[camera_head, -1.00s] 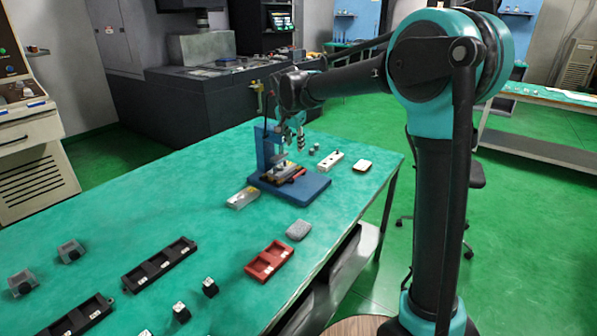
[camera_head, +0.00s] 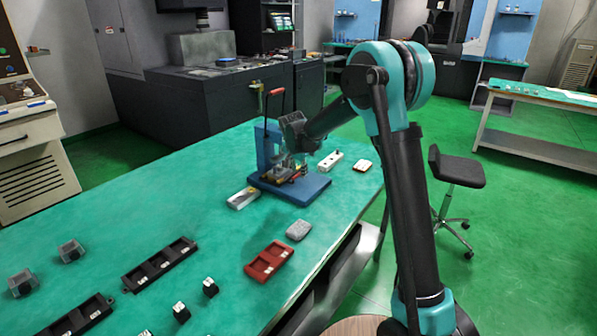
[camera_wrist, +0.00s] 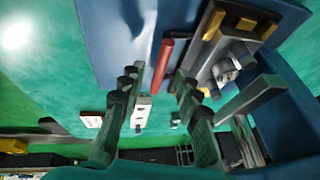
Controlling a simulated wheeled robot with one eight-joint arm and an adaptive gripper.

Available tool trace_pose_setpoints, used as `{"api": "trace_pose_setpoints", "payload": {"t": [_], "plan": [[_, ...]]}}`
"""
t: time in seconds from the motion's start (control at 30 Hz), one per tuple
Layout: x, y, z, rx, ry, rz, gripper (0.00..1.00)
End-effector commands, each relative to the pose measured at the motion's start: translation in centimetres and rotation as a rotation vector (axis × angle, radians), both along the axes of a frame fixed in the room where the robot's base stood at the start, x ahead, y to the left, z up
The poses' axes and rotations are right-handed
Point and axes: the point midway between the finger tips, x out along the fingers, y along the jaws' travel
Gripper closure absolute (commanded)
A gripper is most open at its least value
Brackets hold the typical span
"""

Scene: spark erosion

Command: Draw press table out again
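The blue press (camera_head: 315,187) stands near the table's far right edge. Its upright lever ends in a red grip (camera_head: 275,98). The small press table (camera_head: 272,178), with brass-coloured parts, sits low in the press; it also shows in the wrist view (camera_wrist: 212,48). A red bar handle (camera_wrist: 162,63) sticks out beside it. My gripper (camera_wrist: 157,85) is open, its two fingers apart. The handle's near end lies close to the gap between the fingertips; I cannot tell whether they touch it. In the head view my gripper (camera_head: 291,163) partly hides the press table.
A grey block (camera_head: 242,198) lies left of the press. A white block (camera_head: 331,160) and a small pale tray (camera_head: 362,165) lie behind and right. A grey pad (camera_head: 299,230) and red tray (camera_head: 268,261) lie in front.

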Motion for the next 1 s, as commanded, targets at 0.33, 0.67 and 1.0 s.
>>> {"api": "trace_pose_setpoints", "payload": {"t": [0.33,0.67,1.0], "plan": [[0.29,-0.03,-0.62,0.000,0.000,0.000,0.68],[0.28,-0.03,-0.60,0.000,0.000,0.000,1.00],[0.27,-0.02,-0.58,0.000,0.000,0.001,1.00]]}}
